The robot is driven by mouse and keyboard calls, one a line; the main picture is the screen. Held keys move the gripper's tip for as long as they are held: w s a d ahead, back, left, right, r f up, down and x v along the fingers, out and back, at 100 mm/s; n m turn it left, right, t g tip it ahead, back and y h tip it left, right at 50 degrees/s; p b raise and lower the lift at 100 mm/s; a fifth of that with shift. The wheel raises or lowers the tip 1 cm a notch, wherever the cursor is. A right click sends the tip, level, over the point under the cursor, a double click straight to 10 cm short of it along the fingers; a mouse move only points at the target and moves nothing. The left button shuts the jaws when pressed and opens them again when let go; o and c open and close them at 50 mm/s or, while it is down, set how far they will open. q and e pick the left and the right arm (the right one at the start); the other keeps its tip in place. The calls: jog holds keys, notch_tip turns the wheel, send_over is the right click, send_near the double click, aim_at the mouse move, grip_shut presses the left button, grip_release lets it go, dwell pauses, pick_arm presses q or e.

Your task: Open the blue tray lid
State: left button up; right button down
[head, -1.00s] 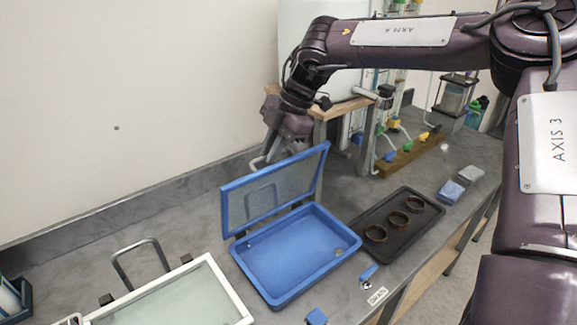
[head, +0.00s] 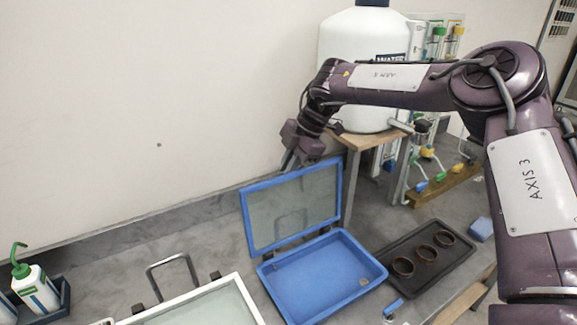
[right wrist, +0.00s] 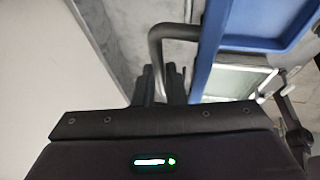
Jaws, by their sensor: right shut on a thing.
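The blue tray (head: 318,285) stands on the bench with its inside in plain view. Its lid (head: 292,207), a blue frame around a clear panel, stands raised along the tray's back edge. My right gripper (head: 289,163) is behind the lid's upper left edge. In the right wrist view, my gripper's dark fingers (right wrist: 160,85) are shut on the grey bar handle (right wrist: 156,42) of the lid, whose blue frame (right wrist: 208,45) shows beside it. The lid partly hides the handle in the head view. My left gripper is not in view.
A black tray (head: 447,268) with several dark rings lies right of the blue tray. A white-framed box (head: 262,310) with a grey handle (head: 172,260) is at front left. A wooden stand (head: 357,138) bears a large white water tank (head: 352,50) behind. The wall is close behind the lid.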

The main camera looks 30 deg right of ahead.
jog(key=shift+s+f, duration=0.2)
jog(key=shift+f, duration=0.3)
jog(key=c, duration=1.7)
grip_release()
jog(key=shift+o, duration=1.1)
jog(key=shift+w+d, duration=0.1)
jog(key=shift+w, duration=0.1)
jog(key=shift+d+r, duration=0.1)
jog(key=shift+r, duration=0.45)
jog(key=p+v, duration=0.1)
jog(key=v, duration=0.6)
jog(key=shift+s+d+f, duration=0.1)
jog(key=shift+f, duration=0.1)
